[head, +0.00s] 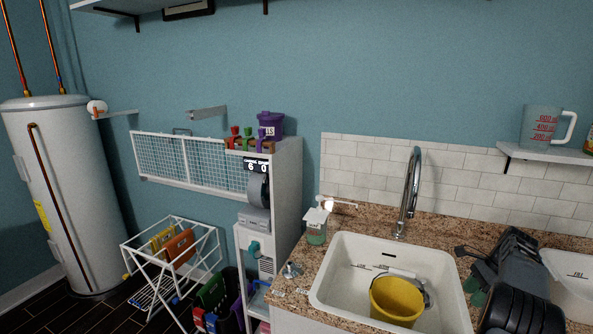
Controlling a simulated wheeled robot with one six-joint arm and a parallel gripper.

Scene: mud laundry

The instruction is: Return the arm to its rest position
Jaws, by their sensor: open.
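My dark grey arm reaches in from the lower right, over the counter to the right of the sink. My gripper (466,264) is at the arm's left end, beside the sink's right rim. It is open, and I see nothing held in it. The white sink (335,282) has a yellow bucket (397,301) in it. My arm hides part of the counter and some greenish item behind it.
A tall curved faucet (411,190) rises behind the sink. A soap bottle (316,226) stands left of it on the granite counter (375,217). A white tub (570,275) is right of my arm. A shelf (548,153) with a measuring jug (541,127) hangs above.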

